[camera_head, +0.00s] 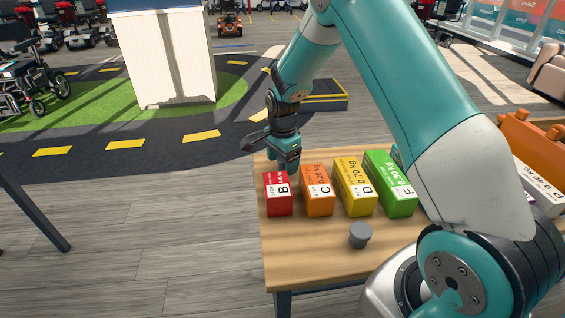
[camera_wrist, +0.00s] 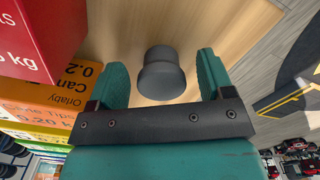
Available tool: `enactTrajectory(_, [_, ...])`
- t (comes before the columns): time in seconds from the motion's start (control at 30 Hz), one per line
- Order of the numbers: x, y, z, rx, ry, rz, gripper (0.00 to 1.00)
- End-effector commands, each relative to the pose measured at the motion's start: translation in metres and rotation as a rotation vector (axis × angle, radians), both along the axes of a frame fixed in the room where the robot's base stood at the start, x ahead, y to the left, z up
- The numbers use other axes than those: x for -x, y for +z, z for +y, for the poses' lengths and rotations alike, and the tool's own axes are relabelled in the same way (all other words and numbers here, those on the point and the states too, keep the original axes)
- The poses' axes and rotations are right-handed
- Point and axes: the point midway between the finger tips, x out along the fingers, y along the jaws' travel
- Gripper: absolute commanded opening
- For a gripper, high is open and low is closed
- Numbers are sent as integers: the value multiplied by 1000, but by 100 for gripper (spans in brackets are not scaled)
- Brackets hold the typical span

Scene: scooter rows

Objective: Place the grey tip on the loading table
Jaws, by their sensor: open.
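My gripper (camera_head: 288,166) is low at the far left of the wooden table (camera_head: 315,257), behind the red box. In the wrist view its two teal fingers are open, with a grey tip (camera_wrist: 161,72) between them and clear space on both sides. That tip appears to be on or just above the wood; exact contact is unclear. In the head view this spot is hidden by the red box and the gripper. Another small grey tip (camera_head: 360,235) stands on the table in front of the boxes, away from my gripper.
A row of labelled boxes stands on the table: red B (camera_head: 278,206), orange C (camera_head: 317,203), yellow D (camera_head: 357,199) and green F (camera_head: 391,196). The red one is close to my gripper. An orange container (camera_head: 531,138) is at the right. Bare wood lies in front.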

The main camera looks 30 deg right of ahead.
Motion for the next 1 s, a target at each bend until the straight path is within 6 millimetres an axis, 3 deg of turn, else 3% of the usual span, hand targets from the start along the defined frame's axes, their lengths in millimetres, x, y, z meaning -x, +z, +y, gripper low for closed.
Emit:
enactTrajectory(0.4, [0,88,0,0,0,-4,74])
enactTrajectory(0.67, [4,118,6,-7,43,-6,74])
enactTrajectory(0.77, [22,141,31,-33,223,-27,74])
enactTrajectory(0.83, [48,165,59,-63,442,-55,74])
enactTrajectory(1.0, [146,215,130,-145,1115,-159,74])
